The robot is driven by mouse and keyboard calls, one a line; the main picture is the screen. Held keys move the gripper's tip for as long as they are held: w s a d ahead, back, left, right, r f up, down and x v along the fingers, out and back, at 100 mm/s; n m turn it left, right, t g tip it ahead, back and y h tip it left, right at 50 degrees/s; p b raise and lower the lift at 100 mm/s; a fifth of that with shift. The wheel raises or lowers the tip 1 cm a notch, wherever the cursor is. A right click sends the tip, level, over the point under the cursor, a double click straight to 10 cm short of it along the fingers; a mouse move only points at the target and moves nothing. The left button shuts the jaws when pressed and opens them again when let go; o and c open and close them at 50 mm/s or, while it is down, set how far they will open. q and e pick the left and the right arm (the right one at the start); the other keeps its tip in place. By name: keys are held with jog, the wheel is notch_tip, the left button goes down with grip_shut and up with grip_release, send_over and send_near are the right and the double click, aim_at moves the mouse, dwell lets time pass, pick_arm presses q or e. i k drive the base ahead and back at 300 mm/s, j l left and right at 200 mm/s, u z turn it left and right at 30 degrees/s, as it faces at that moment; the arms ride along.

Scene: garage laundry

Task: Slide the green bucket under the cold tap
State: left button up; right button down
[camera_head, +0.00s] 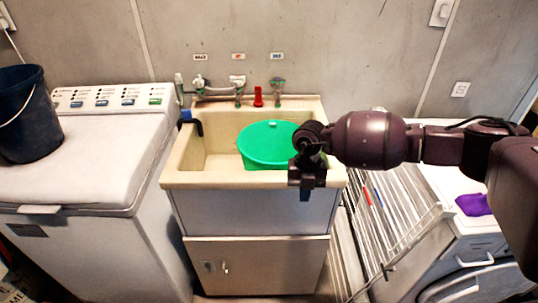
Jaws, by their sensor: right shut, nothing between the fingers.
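The green bucket (262,148) stands in the right part of the cream sink (190,165). Several taps line the wall behind the sink: a left tap (199,82), a middle tap (238,82) and a right tap (277,84). Small labels sit above them, too small to read surely, so I cannot tell which is the cold tap. My right gripper (307,175) is shut and empty at the bucket's right side, over the sink's front right. It hides part of the bucket's right rim; I cannot tell whether they touch. My left gripper is not in view.
A washing machine (90,160) with a dark bucket (28,115) on it stands left of the sink. A small red object (258,97) stands on the sink's back ledge. A drying rack (400,215) leans at the right. The sink's left part is free.

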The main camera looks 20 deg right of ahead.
aim_at(267, 145)
jog(key=i, duration=1)
